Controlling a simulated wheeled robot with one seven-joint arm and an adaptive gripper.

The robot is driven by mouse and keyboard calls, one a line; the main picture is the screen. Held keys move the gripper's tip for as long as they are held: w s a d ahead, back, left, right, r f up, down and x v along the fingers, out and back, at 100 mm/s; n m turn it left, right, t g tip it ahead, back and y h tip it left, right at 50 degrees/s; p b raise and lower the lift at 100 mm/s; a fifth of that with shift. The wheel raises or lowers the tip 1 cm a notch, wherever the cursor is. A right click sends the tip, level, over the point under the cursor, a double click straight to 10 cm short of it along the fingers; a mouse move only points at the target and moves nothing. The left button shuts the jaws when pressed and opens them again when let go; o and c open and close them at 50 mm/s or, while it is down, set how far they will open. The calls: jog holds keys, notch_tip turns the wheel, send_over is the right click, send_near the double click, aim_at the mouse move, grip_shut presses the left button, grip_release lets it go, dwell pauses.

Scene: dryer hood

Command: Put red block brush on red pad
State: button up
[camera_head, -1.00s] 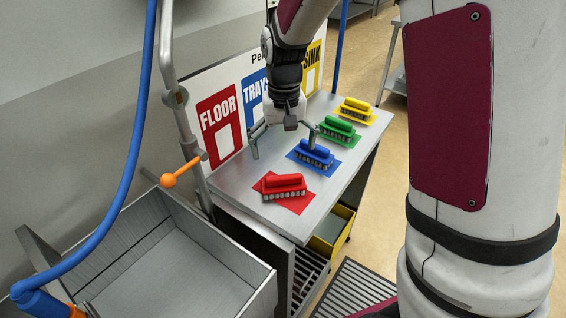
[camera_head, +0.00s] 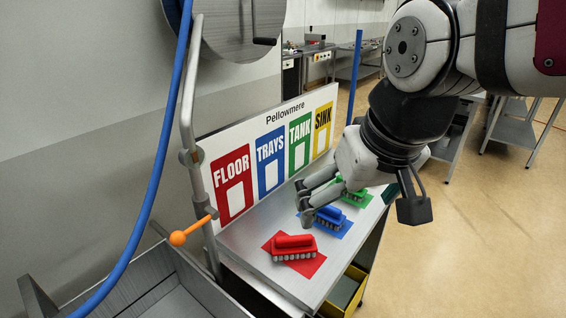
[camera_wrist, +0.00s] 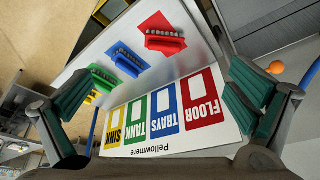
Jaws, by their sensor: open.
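The red block brush (camera_head: 293,247) lies bristles down on the red pad (camera_head: 309,268) at the near end of the steel table, turned a little against the pad. In the wrist view the red brush (camera_wrist: 164,40) shows at the top on the red pad (camera_wrist: 153,22). My gripper (camera_head: 304,205) is above the table, over the area of the blue brush and beyond the red one. In the wrist view its fingers (camera_wrist: 158,108) are spread wide apart with nothing between them. No brush touches it.
A blue brush (camera_head: 328,217) and a green brush (camera_head: 352,190) sit on their own pads farther along the table. A sign board (camera_head: 272,150) stands along the table's back. An orange-knobbed lever (camera_head: 178,238), a blue hose (camera_head: 150,190) and a steel sink (camera_head: 185,295) are at left.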

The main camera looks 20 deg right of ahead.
jog(key=shift+t, duration=0.5)
jog(key=s, duration=0.4)
jog(key=shift+s+d, duration=0.1)
jog(key=shift+s, duration=0.1)
jog(key=shift+d, duration=0.1)
dwell(0.5)
